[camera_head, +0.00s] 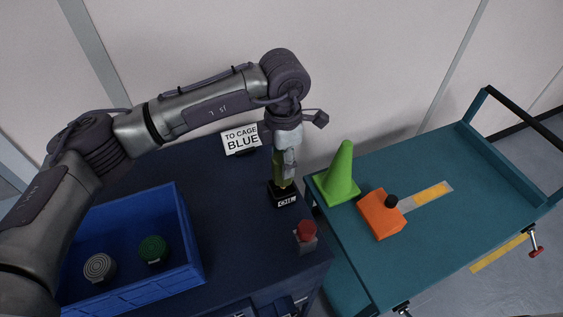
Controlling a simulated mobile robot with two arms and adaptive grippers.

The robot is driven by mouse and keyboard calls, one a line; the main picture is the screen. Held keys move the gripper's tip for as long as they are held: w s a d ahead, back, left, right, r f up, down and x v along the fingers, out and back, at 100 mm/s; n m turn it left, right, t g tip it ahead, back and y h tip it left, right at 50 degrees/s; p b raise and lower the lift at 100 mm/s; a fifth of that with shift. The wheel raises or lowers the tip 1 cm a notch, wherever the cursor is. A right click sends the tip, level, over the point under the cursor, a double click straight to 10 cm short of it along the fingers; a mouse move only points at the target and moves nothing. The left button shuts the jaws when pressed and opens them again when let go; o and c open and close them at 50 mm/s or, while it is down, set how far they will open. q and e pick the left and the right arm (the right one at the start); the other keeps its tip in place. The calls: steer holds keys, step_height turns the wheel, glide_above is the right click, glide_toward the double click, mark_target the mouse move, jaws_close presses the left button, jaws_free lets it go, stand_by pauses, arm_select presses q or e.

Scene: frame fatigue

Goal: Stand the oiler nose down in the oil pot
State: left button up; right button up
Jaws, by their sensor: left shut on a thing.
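The oil pot (285,199) is a small black block-like holder with a white label, on the dark blue bench near its right edge. My left gripper (286,172) points down right above it, shut on the oiler (278,168). The oiler shows as a narrow olive-green piece, upright between the fingers and largely hidden by them. Its lower end meets the top of the pot in this view; I cannot tell how deep it sits inside. My right gripper is not in view.
A blue bin (190,240) holds a green round item (153,249) and a grey one (99,267). A red-topped item (306,234) stands near the pot. A sign (241,139) stands behind. A teal cart (455,235) carries a green cone (340,176) and an orange block (379,217).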

arm_select(q)
steer(key=shift+a+f, duration=0.1)
steer(key=shift+f, duration=0.05)
steer(key=shift+f+p, duration=0.3)
step_height(320, 180, down, 2)
steer(key=shift+f+p, duration=0.2)
steer(key=shift+p, duration=0.35)
steer(key=shift+f, duration=0.25)
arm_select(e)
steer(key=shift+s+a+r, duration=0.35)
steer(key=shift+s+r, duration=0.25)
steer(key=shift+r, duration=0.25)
arm_select(q)
steer(key=shift+f, duration=0.15)
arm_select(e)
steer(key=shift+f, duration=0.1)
arm_select(q)
steer(key=shift+f+b, duration=0.15)
steer(key=shift+b, duration=0.2)
steer(key=o, duration=1.4)
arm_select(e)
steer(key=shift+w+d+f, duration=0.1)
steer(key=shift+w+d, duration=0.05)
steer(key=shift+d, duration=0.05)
